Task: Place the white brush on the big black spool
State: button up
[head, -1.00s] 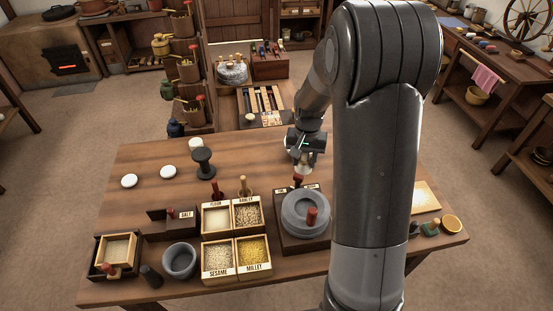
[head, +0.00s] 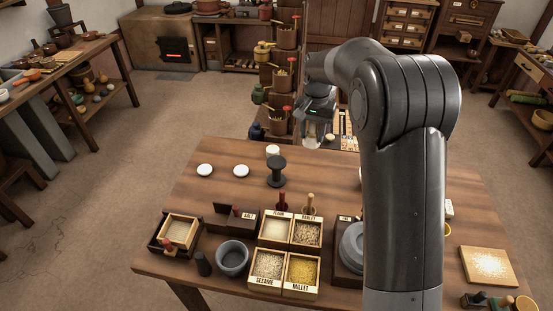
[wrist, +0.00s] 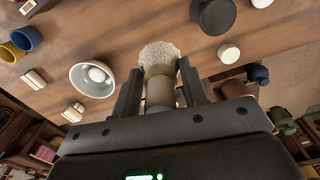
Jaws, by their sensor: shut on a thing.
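The big black spool (head: 276,172) stands upright on the table, left of my arm in the head view. In the wrist view its round dark top (wrist: 213,14) shows at the upper edge, with nothing visible on it. My gripper (head: 315,122) is above the table's far side, to the right of the spool and apart from it. In the wrist view my gripper (wrist: 160,82) is shut on the white brush (wrist: 158,55), whose pale bristles and tan band show beyond the fingers. The brush also shows, small, below the gripper in the head view (head: 311,140).
White discs (head: 205,170) and a white pot (head: 273,151) stand near the spool. Labelled grain boxes (head: 286,262), a grey bowl (head: 232,258) and a quern (head: 352,247) fill the table's front. A pale bowl (wrist: 78,78) lies left of the brush in the wrist view.

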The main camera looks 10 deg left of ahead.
jog(key=a+f, duration=0.2)
jog(key=a, duration=0.1)
jog(key=w+a+f, duration=0.1)
jog(key=a+f, duration=0.1)
jog(key=a, duration=0.2)
jog(key=a+f, duration=0.2)
jog(key=a, duration=0.2)
jog(key=shift+w+a+f, duration=0.1)
jog(key=shift+w+f, duration=0.2)
jog(key=shift+f, duration=2.05)
jog(key=shift+f, duration=0.15)
jog(key=o, duration=1)
jog(key=shift+c, duration=0.2)
